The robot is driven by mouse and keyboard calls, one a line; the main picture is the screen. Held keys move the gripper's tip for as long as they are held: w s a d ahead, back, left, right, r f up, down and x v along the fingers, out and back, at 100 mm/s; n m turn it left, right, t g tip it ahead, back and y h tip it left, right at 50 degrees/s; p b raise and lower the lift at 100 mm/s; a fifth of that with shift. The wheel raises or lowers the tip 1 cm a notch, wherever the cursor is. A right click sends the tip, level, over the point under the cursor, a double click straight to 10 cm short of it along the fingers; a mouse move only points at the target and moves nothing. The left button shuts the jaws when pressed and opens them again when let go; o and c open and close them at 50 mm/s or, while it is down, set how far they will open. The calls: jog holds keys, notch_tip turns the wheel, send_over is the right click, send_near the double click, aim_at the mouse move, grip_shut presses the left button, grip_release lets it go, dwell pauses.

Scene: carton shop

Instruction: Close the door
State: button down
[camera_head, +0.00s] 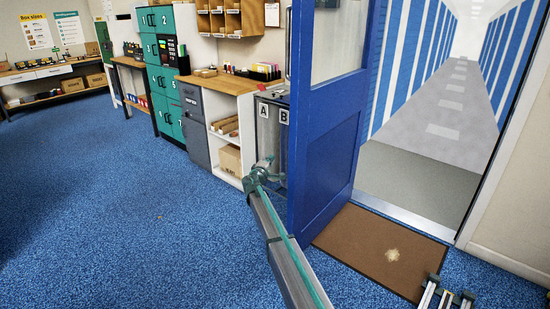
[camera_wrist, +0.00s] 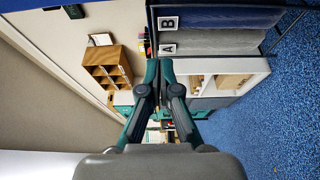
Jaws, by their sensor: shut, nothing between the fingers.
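The blue door (camera_head: 328,150) stands open in the head view, swung into the room beside the doorway. It has a window panel in its upper part. My arm reaches up from the bottom of the head view, and its teal far end shows just left of the door's edge. I cannot tell from this view whether it touches the door. In the wrist view my gripper (camera_wrist: 158,68) has its fingers together with nothing between them. I cannot clearly make out the door in the wrist view.
A brown mat (camera_head: 375,248) lies at the doorway, with a striped corridor (camera_head: 440,110) beyond. A bin unit marked A and B (camera_head: 272,130) stands behind the door's edge, next to a wood-topped counter (camera_head: 222,84) and teal lockers (camera_head: 160,70). Blue carpet (camera_head: 110,200) at left is clear.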

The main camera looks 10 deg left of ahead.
jog(key=w+d+p, duration=0.2)
jog(key=w, duration=0.8)
jog(key=shift+s+d, duration=0.55)
jog(key=shift+d, duration=0.25)
jog(key=shift+s+d, duration=0.55)
jog(key=shift+d, duration=0.2)
jog(key=shift+d+f, duration=0.1)
